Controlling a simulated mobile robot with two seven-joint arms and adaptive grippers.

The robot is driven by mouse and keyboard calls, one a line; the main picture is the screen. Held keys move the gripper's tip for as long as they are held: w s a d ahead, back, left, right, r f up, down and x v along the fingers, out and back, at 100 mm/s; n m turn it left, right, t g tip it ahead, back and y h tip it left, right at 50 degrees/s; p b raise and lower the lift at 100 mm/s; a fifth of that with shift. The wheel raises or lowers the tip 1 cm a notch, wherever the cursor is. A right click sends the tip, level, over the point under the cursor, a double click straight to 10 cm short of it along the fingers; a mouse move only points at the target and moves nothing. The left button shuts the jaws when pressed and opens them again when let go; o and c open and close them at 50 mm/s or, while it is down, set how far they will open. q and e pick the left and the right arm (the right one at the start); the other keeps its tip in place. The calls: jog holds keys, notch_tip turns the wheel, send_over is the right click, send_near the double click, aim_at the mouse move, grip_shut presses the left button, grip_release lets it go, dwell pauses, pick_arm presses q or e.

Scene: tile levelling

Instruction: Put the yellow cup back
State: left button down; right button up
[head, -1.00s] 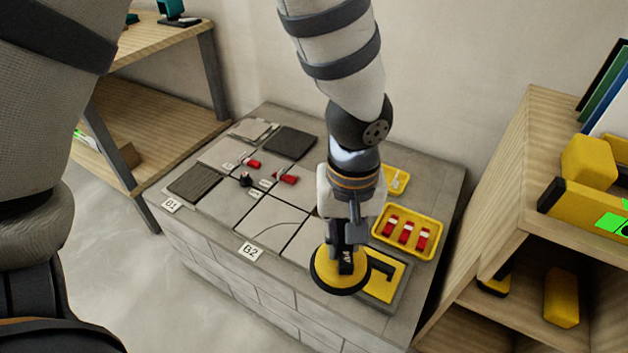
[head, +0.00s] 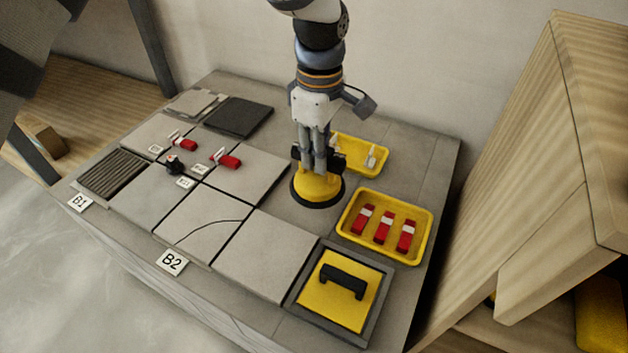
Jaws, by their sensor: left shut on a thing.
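The yellow cup (head: 318,190), a round yellow body with a black rim, is upright at the middle of the stone bench (head: 330,222). It is between the pale tiles and the yellow trays. My left gripper (head: 317,160) points down from above and is shut on the top of the cup. The black rim is at or very close to the bench top; I cannot tell whether it touches. My right gripper is not in view.
A yellow tray with several red and white pieces (head: 383,228) is right of the cup, a smaller yellow tray (head: 362,153) behind it. A yellow pad with a black handle (head: 340,290) lies in front. Tiles (head: 203,221) with red clips (head: 228,160) fill the left.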

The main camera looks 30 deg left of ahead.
pick_arm(q)
jog(key=w+a+f, duration=0.1)
jog(key=a+f+b, duration=0.1)
jog(key=f, duration=0.1)
jog(key=w+a+f, duration=0.1)
jog(key=f, duration=0.1)
jog(key=shift+w, duration=0.35)
jog(key=f, duration=0.1)
jog(key=f+b, duration=0.1)
jog(key=f, duration=0.1)
jog(key=shift+w+a+f+b, duration=0.15)
jog(key=shift+a+f+b, duration=0.1)
jog(key=shift+f+b, duration=0.1)
jog(key=shift+r, duration=0.2)
jog(key=c, duration=1.5)
grip_release()
jog(key=shift+f, duration=0.15)
notch_tip(320, 180, up, 12)
jog(key=p, duration=0.3)
